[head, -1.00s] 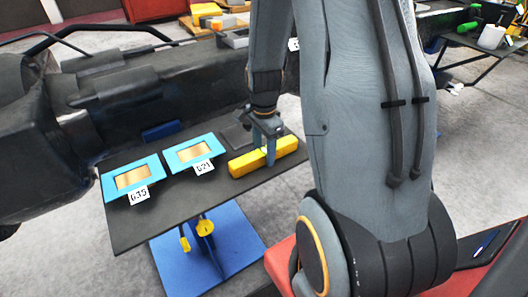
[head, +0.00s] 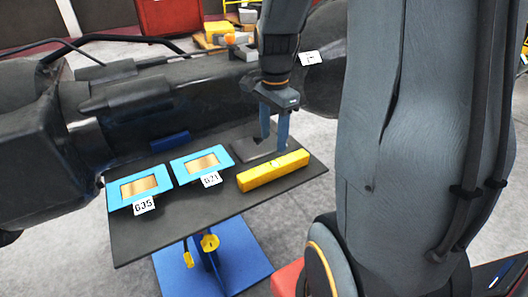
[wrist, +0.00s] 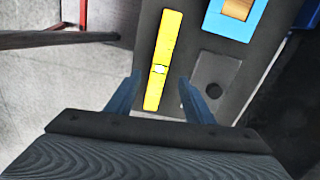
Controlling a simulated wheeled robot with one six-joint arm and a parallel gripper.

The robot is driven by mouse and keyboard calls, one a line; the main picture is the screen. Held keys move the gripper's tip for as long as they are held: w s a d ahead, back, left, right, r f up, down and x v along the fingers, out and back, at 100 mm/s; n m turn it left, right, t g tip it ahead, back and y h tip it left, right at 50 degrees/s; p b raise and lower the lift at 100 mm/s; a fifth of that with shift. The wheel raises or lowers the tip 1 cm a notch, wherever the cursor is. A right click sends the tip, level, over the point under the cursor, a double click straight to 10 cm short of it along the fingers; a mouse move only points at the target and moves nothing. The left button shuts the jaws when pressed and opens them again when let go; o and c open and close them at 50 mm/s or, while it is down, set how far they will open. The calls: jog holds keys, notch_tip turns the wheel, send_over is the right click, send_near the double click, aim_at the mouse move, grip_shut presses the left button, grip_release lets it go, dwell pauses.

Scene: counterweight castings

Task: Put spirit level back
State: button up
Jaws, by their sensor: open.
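The yellow spirit level (head: 273,171) lies flat on the dark tabletop (head: 215,220), near its right end. In the wrist view the spirit level (wrist: 163,60) lies lengthwise below and between my fingers, with a pale vial at its middle. My gripper (head: 274,142) is open and empty, a little above and behind the level in the head view. In the wrist view both blue fingertips of my gripper (wrist: 158,78) stand apart on either side of the level.
Two blue-framed plates with copper-coloured centres, tagged 635 (head: 139,187) and 621 (head: 202,163), lie left of the level. A dark grey plate (head: 250,150) lies behind it. A large black casting (head: 150,100) stands behind the table.

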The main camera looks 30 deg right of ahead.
jog(key=s+a+f+n, duration=0.1)
jog(key=s+a+n, duration=0.2)
jog(key=a+n, duration=0.3)
jog(key=s+a+f+n+t, duration=0.1)
jog(key=s+a+n, duration=0.3)
jog(key=n, duration=0.6)
jog(key=shift+s+a+f+n, duration=0.2)
jog(key=shift+a+f+n, duration=0.1)
jog(key=shift+a, duration=0.8)
